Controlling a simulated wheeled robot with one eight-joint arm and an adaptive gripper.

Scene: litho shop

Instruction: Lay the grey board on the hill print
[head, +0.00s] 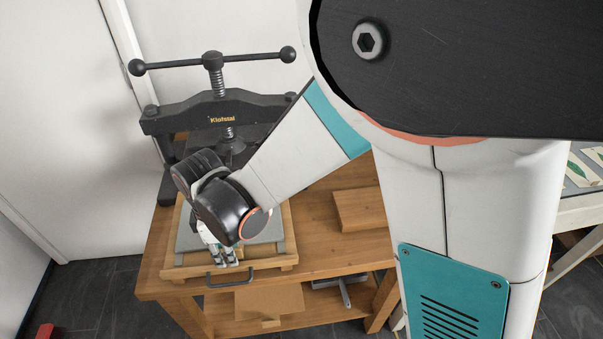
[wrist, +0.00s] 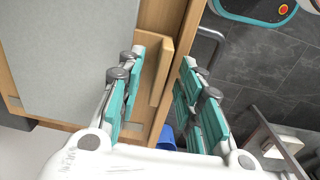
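A flat grey board (head: 188,241) lies in a wooden tray on the wooden bench, in front of the black press. In the wrist view a grey surface (wrist: 65,50) fills the upper left, with a small wooden strip (wrist: 157,78) at its edge. My gripper (head: 226,262) points down over the tray's front edge, and my wrist hides part of the board. In the wrist view my gripper (wrist: 163,64) is open, its fingers apart on either side of the wooden strip. I cannot see whether they touch it. I cannot make out the hill print.
The black screw press (head: 226,103) stands behind the tray (head: 176,271). A dark handle (head: 229,281) sticks out at the front. A wooden block (head: 360,209) lies to the right on the bench. Leaf prints (head: 584,168) lie on a table at the far right.

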